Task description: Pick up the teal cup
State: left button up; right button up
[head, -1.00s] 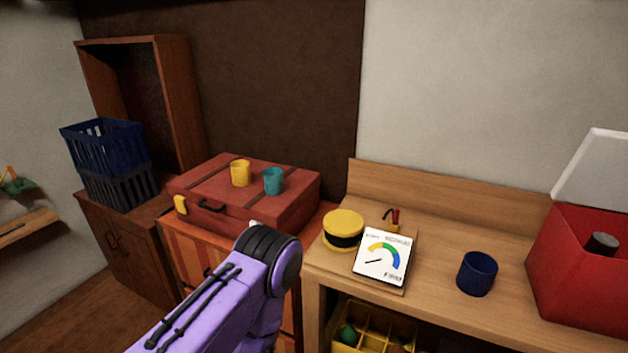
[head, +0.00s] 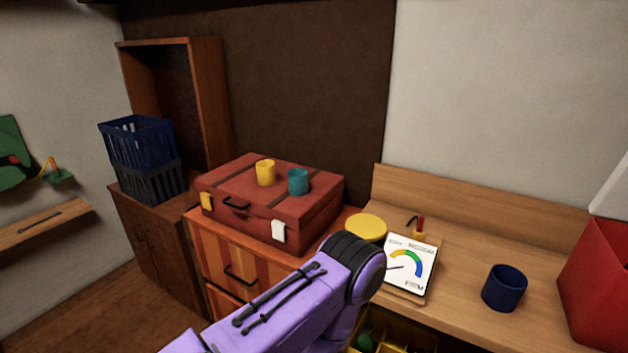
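The teal cup (head: 298,181) stands upright on top of a red suitcase (head: 240,205), near the suitcase's right side. A yellow cup (head: 265,172) stands just left of it, apart from it. The suitcase lies on a striped wooden drawer cabinet (head: 240,262). A purple arm of mine crosses the lower middle of the view, in front of and below the cup, and does not touch it. Neither gripper's fingers can be seen.
A wooden desk on the right holds a yellow round tin (head: 366,227), a gauge card (head: 408,265), a dark blue cup (head: 504,288) and a red box (head: 600,285). Blue crates (head: 140,145) stand on a dark cabinet at left. Floor shows at lower left.

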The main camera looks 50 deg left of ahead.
aim_at(297, 178)
jog(key=z, duration=0.6)
jog(key=i, duration=0.8)
jog(key=u, duration=2.55)
